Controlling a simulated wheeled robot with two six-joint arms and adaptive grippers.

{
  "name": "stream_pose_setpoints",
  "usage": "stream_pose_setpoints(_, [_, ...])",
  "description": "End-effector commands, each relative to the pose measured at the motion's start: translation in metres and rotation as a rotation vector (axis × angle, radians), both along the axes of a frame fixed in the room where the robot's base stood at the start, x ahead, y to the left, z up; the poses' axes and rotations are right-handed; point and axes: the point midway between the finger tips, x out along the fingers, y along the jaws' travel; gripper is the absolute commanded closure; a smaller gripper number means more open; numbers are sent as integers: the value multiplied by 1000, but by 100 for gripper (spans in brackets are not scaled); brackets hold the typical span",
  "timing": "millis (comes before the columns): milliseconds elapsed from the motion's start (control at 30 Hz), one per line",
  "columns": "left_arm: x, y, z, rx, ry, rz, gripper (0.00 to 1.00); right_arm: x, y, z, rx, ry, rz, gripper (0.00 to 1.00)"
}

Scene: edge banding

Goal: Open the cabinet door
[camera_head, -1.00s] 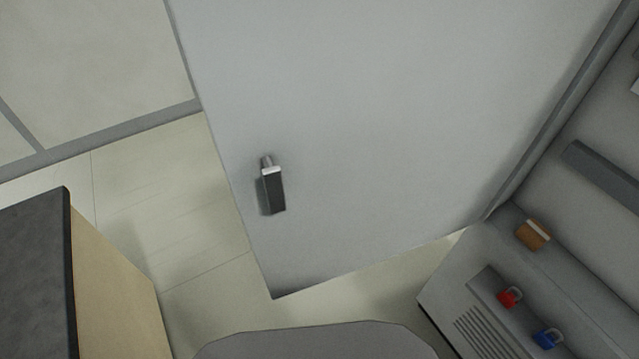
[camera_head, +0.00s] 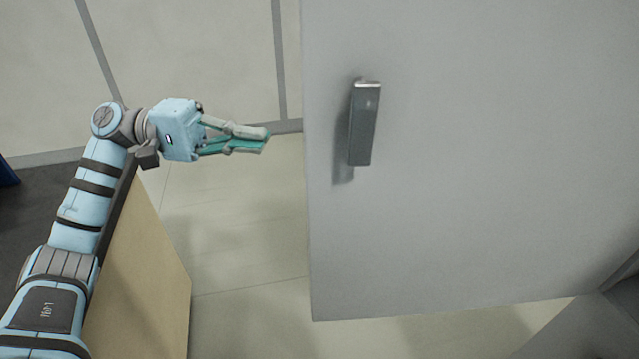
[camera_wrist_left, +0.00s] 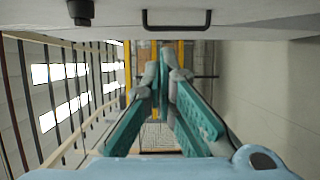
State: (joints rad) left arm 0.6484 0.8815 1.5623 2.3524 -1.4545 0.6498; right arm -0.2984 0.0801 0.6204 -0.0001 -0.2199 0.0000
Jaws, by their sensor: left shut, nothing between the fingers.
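The grey cabinet door (camera_head: 470,170) fills the right side of the head view and stands swung out over the floor. Its dark grey handle (camera_head: 364,125) is upright near the door's left edge. My left gripper (camera_head: 267,139) is left of that edge, apart from the handle in the picture, with its teal fingers pointing right. In the left wrist view the left gripper (camera_wrist_left: 163,55) has its fingertips together with nothing between them. My right gripper is in neither view.
A wood-sided counter (camera_head: 140,270) with a dark top stands at lower left. Pale tiled floor (camera_head: 240,230) is clear between it and the door. A grey edge (camera_head: 590,330) shows at lower right. The wrist view shows a black bar handle (camera_wrist_left: 177,22) on a grey surface overhead.

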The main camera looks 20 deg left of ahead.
Motion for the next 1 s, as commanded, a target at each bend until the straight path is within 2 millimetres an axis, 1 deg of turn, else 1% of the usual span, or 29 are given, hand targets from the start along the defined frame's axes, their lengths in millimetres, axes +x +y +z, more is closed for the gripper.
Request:
stream_pose_setpoints(67, [-3, -6, 4, -2, -3, -16, 100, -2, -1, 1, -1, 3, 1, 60])
stream_pose_setpoints(167, [0, -20, 5, -5, -4, -17, 100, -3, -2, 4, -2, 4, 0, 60])
stream_pose_setpoints(533, [12, -98, 6, -9, -4, -13, 100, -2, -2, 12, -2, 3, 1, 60])
stream_pose_setpoints(567, [10, -102, 5, -6, -4, -12, 100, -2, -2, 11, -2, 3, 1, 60])
stream_pose_setpoints(600, [2, -103, 3, -1, -4, -9, 100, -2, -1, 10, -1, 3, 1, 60])
stream_pose_setpoints(700, [-12, -108, 3, -2, -2, -8, 100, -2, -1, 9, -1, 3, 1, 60])
stream_pose_setpoints(800, [-20, -112, 3, -4, -2, -8, 100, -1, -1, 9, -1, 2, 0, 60])
stream_pose_setpoints(1000, [-24, -114, 4, -6, -2, -8, 100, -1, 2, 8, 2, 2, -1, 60])
